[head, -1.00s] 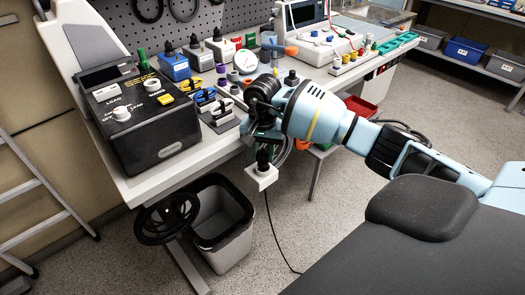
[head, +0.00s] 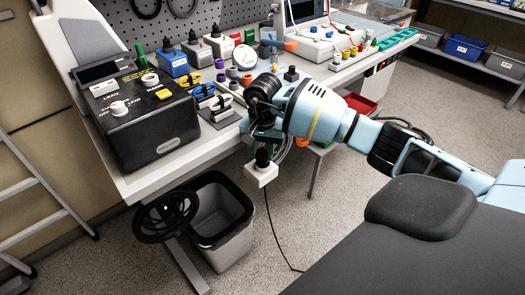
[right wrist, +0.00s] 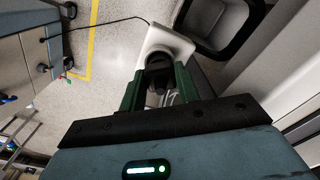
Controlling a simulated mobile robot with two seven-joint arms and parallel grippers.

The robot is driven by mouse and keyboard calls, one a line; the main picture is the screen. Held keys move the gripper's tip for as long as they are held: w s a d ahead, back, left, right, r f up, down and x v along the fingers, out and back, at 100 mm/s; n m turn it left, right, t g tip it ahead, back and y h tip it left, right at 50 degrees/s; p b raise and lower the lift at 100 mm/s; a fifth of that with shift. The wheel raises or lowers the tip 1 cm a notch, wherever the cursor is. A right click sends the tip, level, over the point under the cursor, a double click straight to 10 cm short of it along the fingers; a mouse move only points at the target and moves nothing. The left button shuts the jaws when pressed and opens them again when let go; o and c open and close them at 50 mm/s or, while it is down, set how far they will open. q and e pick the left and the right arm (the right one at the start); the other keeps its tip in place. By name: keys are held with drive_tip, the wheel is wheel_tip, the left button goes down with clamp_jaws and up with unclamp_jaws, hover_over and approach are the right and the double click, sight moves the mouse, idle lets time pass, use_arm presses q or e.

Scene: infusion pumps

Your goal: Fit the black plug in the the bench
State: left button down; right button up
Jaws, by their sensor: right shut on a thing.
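The black plug (head: 263,157) sits at the white socket box (head: 261,175), just in front of the edge of the bench (head: 172,171). My right gripper (head: 262,148) points down from above and is shut on the plug. In the right wrist view its green fingers (right wrist: 157,82) flank the dark plug (right wrist: 158,66), with the white box (right wrist: 169,44) directly beyond. The plug's face is hidden against the box, so I cannot tell how deep it sits. A thin black cord runs from the box to the floor. My left gripper does not show.
A black control unit (head: 145,125) and several small coloured devices crowd the bench top. A grey bin (head: 225,240) and a black wheel-like ring (head: 143,222) are below the bench edge. A ladder (head: 35,180) stands at the left. Open floor lies right of the bin.

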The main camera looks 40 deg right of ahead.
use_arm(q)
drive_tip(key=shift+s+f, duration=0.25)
use_arm(e)
drive_tip(key=shift+s+a+f, duration=0.1)
drive_tip(key=shift+s+f, duration=0.1)
drive_tip(key=shift+f, duration=0.3)
drive_tip(key=shift+s+f, duration=0.2)
drive_tip(key=shift+f, duration=0.25)
use_arm(q)
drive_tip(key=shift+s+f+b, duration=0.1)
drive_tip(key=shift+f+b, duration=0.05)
drive_tip(key=shift+b, duration=0.15)
use_arm(e)
drive_tip(key=shift+f, duration=0.2)
drive_tip(key=o, duration=1.2)
drive_tip(key=shift+s+a, duration=0.1)
drive_tip(key=r, duration=0.2)
drive_tip(key=w+r, duration=0.1)
drive_tip(key=r, duration=0.1)
wheel_tip(320, 180, up, 5)
drive_tip(key=shift+s+f, duration=0.15)
drive_tip(key=shift+f, duration=0.05)
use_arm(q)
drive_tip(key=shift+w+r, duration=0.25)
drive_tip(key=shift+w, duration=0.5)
use_arm(e)
drive_tip(key=shift+r, duration=0.7)
drive_tip(key=shift+d, duration=0.2)
